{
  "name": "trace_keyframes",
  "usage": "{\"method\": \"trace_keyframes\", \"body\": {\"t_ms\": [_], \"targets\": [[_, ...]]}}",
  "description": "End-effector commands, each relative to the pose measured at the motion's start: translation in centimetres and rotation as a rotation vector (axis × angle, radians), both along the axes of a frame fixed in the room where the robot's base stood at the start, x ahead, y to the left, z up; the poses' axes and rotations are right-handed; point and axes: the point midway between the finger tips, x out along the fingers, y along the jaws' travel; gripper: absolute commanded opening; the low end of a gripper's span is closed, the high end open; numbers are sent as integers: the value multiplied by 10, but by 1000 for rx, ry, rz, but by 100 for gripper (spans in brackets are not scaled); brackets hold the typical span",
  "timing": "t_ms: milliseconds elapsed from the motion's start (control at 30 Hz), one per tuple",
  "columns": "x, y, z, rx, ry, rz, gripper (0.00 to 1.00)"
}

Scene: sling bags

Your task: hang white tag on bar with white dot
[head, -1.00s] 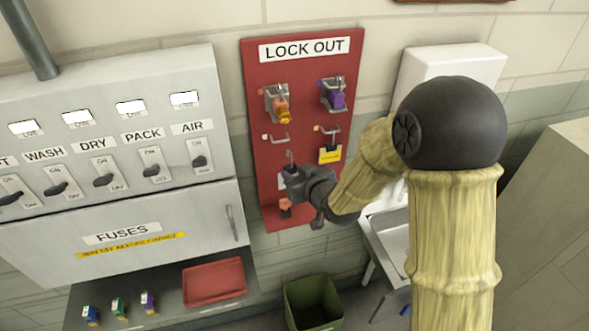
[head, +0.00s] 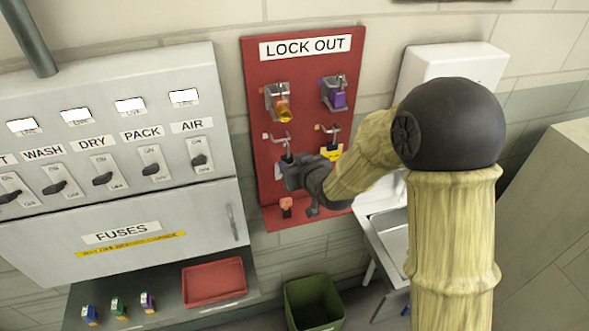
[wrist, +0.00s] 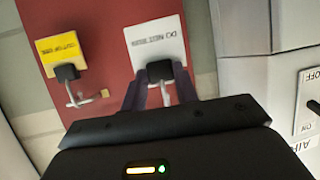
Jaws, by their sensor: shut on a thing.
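The white tag (wrist: 155,42) with its black clip (wrist: 160,70) sits between my gripper's fingers (wrist: 160,93) in the wrist view. My gripper (head: 288,172) is shut on it, in front of the red board. In the head view only a pale sliver of the tag (head: 278,172) shows beside the gripper. The left bar (head: 274,140), with a white dot (head: 265,136) at its left end, is just above the gripper. The tag's black clip and metal loop are close under this bar; whether they touch or hook over it I cannot tell.
A yellow tag (wrist: 62,50) hangs on the right bar (head: 329,130). Orange (head: 282,107) and purple (head: 337,97) items hang higher on the red board (head: 258,70). An orange item (head: 286,205) is low on it. The grey panel (head: 215,110) stands left.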

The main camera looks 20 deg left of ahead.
Motion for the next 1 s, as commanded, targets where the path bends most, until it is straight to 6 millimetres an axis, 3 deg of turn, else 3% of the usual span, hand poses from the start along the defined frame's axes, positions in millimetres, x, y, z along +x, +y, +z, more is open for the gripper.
{"method": "trace_keyframes", "body": {"t_ms": [300, 1000], "targets": [[14, 8, 0, 0, 0, 0, 0], [14, 9, 0, 1, -1, 0, 0]]}}
